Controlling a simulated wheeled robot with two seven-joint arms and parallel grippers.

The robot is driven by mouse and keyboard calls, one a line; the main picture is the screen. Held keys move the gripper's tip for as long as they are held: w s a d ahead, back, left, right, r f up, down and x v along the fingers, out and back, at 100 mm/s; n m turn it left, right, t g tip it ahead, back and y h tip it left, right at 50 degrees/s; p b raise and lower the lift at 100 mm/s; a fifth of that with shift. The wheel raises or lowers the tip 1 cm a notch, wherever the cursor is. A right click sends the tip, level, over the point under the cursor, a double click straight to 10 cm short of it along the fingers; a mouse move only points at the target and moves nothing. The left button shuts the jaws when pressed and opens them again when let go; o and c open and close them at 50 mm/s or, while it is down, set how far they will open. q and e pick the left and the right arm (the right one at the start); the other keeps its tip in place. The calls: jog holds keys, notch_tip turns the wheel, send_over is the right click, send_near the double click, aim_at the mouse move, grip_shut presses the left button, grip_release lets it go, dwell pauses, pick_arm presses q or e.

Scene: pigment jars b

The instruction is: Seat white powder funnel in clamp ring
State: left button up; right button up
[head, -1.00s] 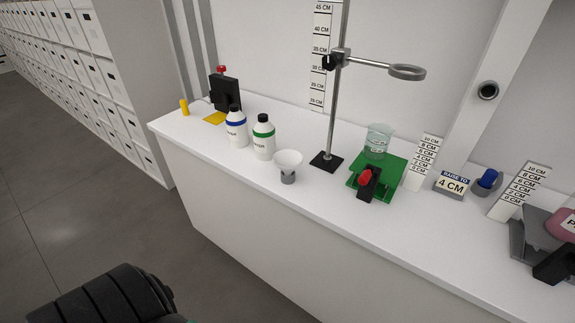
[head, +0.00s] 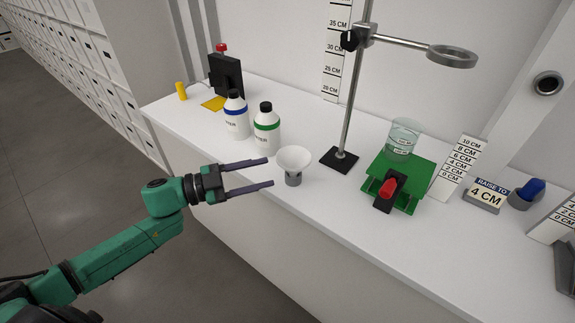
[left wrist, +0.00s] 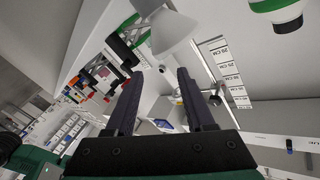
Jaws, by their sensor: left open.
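The white powder funnel (head: 294,160) stands upright in a small grey holder (head: 293,179) near the front edge of the bench. The clamp ring (head: 452,56) is held out to the right from a tall metal stand (head: 355,110), high above the bench and empty. My left gripper (head: 271,172) is open and empty, with its two fingers pointing at the funnel from the left, their tips just short of it. In the left wrist view the funnel (left wrist: 172,32) shows beyond the open fingers (left wrist: 156,85). My right gripper is not in view.
Two white bottles, one with a blue band (head: 236,118) and one with a green band (head: 266,132), stand behind the left gripper. A beaker (head: 403,138) sits on a green jack (head: 407,172) with a red knob. The bench front between funnel and jack is clear.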

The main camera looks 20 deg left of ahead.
aim_at(299, 169)
pick_arm(q)
jog(key=p+x, duration=0.2)
jog(key=x, duration=0.8)
jog(key=shift+w+a+f+p, duration=0.1)
jog(key=shift+f+p, duration=0.05)
jog(key=shift+p, duration=0.25)
jog(key=shift+w+f, duration=0.1)
jog(key=shift+f, duration=0.05)
grip_shut()
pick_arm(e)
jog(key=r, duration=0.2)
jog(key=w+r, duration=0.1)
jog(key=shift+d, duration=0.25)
